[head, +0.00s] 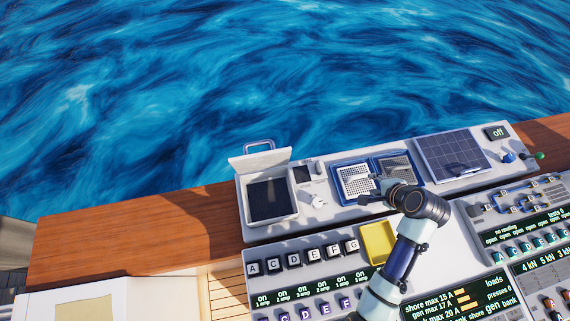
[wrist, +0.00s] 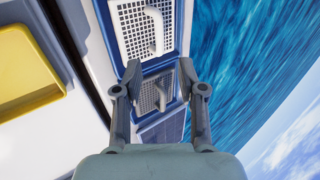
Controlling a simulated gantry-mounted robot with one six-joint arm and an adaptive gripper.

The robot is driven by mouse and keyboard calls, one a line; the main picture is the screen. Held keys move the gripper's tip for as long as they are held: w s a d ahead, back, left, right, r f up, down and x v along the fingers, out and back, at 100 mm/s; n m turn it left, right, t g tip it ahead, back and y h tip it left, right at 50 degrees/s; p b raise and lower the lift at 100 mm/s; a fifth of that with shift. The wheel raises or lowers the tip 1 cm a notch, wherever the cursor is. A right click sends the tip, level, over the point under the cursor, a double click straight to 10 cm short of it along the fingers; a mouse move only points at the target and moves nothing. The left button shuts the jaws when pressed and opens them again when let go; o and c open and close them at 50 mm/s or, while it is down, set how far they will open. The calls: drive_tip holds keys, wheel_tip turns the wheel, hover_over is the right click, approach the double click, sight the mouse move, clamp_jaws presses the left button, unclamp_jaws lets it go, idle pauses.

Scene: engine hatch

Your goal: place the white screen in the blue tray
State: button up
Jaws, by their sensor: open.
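The white screen (head: 355,183) is a perforated white panel with a raised handle. It lies within the left blue frame of the two-part blue tray (head: 337,171); I cannot tell whether it is fully seated. A greyer screen (head: 396,165) with a handle lies in the right part. In the wrist view the white screen (wrist: 150,22) is at the top and the grey screen (wrist: 153,97) lies below it, seen between my fingers. My gripper (wrist: 160,72) is open and empty, above the tray's near side. In the head view my arm hides part of the tray's front edge.
A yellow tray (head: 378,243) lies in front, left of my arm. An open box with a raised lid (head: 264,158) stands at the left, and a solar panel (head: 453,158) is at the right. Switch panels fill the front. Water lies beyond the wooden edge.

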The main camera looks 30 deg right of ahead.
drive_tip(key=w+a+r+n+t, duration=0.1)
drive_tip(key=w+a+r+n, duration=0.65)
drive_tip(key=w+a, duration=0.35)
drive_tip(key=w+a+r+n+t+y, duration=0.1)
drive_tip(key=a+r+n, duration=0.4)
drive_tip(key=a, duration=0.4)
drive_tip(key=a+r+n+t, duration=0.2)
drive_tip(key=a+r+n, duration=0.3)
drive_tip(key=a, duration=0.5)
drive_tip(key=w+a+r+n+t+y, duration=0.1)
drive_tip(key=a+r+n+t, duration=0.1)
drive_tip(key=a+r+n, duration=0.3)
drive_tip(key=a+r, duration=0.1)
drive_tip(key=a, duration=0.3)
drive_tip(key=shift+w+a+y, duration=0.25)
drive_tip(key=shift+w+y, duration=0.05)
